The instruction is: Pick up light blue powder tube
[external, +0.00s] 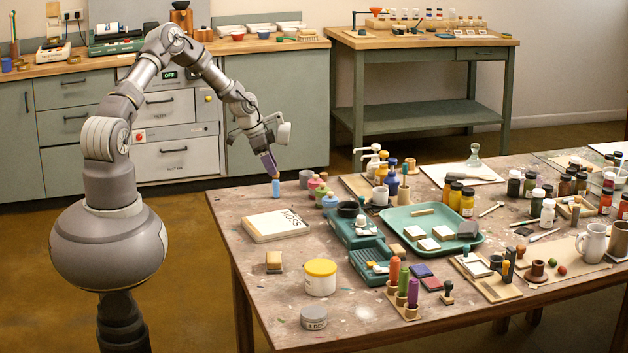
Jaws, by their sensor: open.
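The light blue powder tube (276,188) stands upright near the far left edge of the pigment table (262,273). My gripper (271,167) points down just above the tube, with its purple fingertips at or very near the tube's top. The jaws are open. From this angle I cannot tell whether the fingers reach around the top of the tube.
A grey cup (306,179) and several small coloured pots (317,187) stand close to the right of the tube. The tabletop left of the tube is mostly bare.

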